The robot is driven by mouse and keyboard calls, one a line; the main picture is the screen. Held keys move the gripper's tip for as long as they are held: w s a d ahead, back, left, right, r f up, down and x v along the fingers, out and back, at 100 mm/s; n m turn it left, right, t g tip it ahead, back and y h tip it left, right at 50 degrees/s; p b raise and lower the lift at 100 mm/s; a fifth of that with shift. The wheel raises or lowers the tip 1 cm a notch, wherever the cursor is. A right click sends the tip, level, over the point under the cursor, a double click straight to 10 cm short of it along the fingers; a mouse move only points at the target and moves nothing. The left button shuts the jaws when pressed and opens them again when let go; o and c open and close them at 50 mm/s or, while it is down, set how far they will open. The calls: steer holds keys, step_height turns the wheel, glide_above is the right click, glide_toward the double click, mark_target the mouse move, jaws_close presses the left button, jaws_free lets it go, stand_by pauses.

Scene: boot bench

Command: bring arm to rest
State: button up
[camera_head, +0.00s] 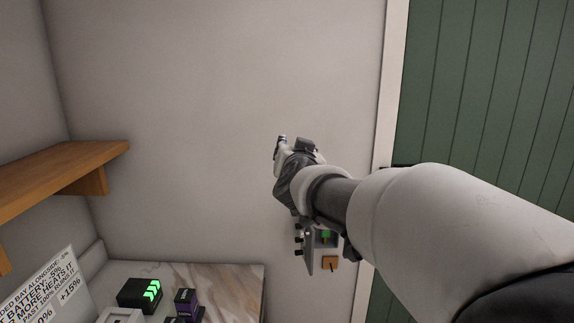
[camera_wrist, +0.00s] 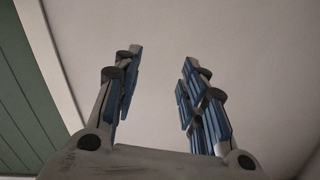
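My gripper (camera_wrist: 158,95) is open in the wrist view, with its two blue-padded fingers well apart and nothing between them.
A marble-topped counter (camera_head: 235,273) at lower left bears a black charger with green lights (camera_head: 140,294), purple-black blocks (camera_head: 186,301) and a printed sign (camera_head: 45,291). A wooden shelf (camera_head: 60,170) is above. An open wall box (camera_head: 322,240) is below my wrist; a green door (camera_head: 480,80) is right.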

steer(key=s+d+f+n+g, duration=0.1)
steer(key=s+d+f+g, duration=0.3)
steer(key=s+f, duration=0.4)
steer(key=s+d+f+n+g, duration=0.1)
steer(key=s+d+f+g, duration=0.3)
steer(key=s, duration=1.6)
steer(key=s+d+f+g, duration=0.4)
steer(key=s+f, duration=0.8)
steer(key=s, duration=0.2)
steer(key=shift+s+d+f+n+h+b, duration=0.2)
steer(key=shift+d+n+h+b, duration=0.05)
steer(key=shift+n+h+b, duration=0.2)
